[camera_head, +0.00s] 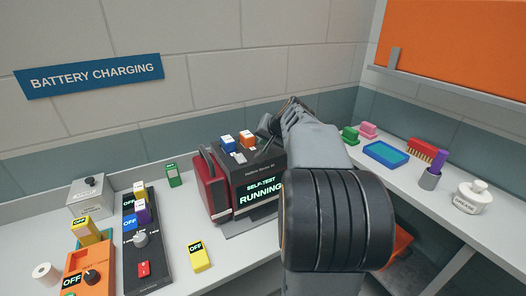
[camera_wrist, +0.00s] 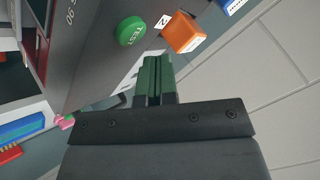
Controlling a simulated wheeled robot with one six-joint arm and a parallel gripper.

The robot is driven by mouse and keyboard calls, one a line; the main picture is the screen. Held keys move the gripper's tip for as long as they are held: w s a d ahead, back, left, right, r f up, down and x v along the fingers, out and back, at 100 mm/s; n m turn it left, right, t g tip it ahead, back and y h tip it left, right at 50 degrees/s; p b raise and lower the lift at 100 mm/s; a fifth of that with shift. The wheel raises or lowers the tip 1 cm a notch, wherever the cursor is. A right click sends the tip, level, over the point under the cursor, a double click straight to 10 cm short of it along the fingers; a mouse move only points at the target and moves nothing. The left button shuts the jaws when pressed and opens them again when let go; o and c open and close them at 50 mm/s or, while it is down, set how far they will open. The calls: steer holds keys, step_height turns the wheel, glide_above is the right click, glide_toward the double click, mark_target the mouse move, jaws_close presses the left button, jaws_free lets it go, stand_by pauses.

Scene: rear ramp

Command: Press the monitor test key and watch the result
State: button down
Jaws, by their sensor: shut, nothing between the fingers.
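The monitor (camera_head: 226,188) is a dark and red unit on the left bench. Its screen (camera_head: 261,193) reads "SELF-TEST RUNNING" in green. The test key (camera_wrist: 131,31) is a round green button marked TEST on the unit's dark panel in the wrist view; I cannot make it out in the head view. My gripper (camera_wrist: 157,62) is shut and empty, its green-tinted fingertips close to the key and apart from it in the picture. In the head view my gripper (camera_head: 268,125) is over the monitor's back right, partly hidden by my arm.
An orange block (camera_wrist: 184,32) sits beside the key, with blue and orange blocks (camera_head: 246,137) on the monitor's top. Left are a black charger strip (camera_head: 146,257), an orange unit (camera_head: 85,275) and yellow batteries (camera_head: 200,257).

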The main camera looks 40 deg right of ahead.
steer(key=shift+r+p, duration=1.45)
steer(key=shift+r, duration=0.8)
steer(key=shift+s+f, duration=0.15)
steer(key=shift+f, duration=0.15)
steer(key=s+a+f+n+g, duration=0.2)
steer(key=s+a+f+n, duration=0.2)
steer(key=a, duration=0.8)
steer(key=s+a+f+n+g, duration=0.3)
steer(key=s+a+f+n, duration=0.2)
steer(key=s+a+f, duration=0.3)
steer(key=s+a, duration=0.4)
steer(key=s, duration=0.1)
steer(key=shift+f+n, duration=0.15)
steer(key=shift+n, duration=0.15)
steer(key=shift+s+a, duration=0.1)
